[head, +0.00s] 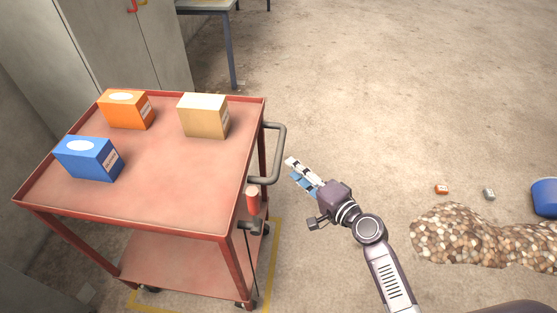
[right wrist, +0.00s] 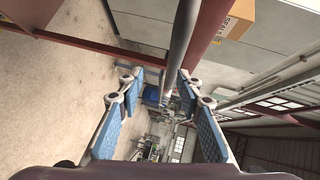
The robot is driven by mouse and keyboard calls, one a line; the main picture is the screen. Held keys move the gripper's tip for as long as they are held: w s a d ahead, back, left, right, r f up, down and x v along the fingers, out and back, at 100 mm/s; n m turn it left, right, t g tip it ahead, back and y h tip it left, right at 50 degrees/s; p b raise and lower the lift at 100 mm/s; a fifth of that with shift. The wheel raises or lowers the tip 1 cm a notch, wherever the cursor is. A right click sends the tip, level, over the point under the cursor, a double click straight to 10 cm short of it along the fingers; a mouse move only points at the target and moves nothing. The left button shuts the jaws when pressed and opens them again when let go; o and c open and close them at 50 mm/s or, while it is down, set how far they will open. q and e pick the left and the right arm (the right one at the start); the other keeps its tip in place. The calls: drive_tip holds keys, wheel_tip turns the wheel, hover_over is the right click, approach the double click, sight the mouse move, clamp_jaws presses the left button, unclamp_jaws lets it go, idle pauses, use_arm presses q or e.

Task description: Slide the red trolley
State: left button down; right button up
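The red trolley (head: 150,213) stands at the left in the head view, with a flat top tray, a lower shelf and castors. Its grey handle (head: 281,140) sticks out from its right side. My right gripper (head: 295,170) is just right of the handle, with its fingers pointing toward it. In the right wrist view the blue-padded fingers are apart (right wrist: 160,92), and the grey handle bar (right wrist: 184,50) shows ahead, in line with the gap between them. I cannot tell whether they touch it. My left gripper is not in view.
An orange box (head: 124,112), a tan box (head: 201,119) and a blue box (head: 85,160) stand on the trolley. Yellow floor tape (head: 274,250) runs beside it. A pebble-patterned heap (head: 465,237) and a blue bucket (head: 544,196) are at right. Floor beyond the gripper is mostly clear.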

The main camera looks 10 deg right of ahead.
sight(279, 153)
drive_tip(key=w+a, duration=0.1)
drive_tip(key=w, duration=0.1)
drive_tip(key=w+a, duration=0.1)
drive_tip(key=w, duration=0.1)
drive_tip(key=w+a, duration=0.2)
drive_tip(key=w, duration=0.1)
drive_tip(key=shift+r, duration=0.35)
clamp_jaws()
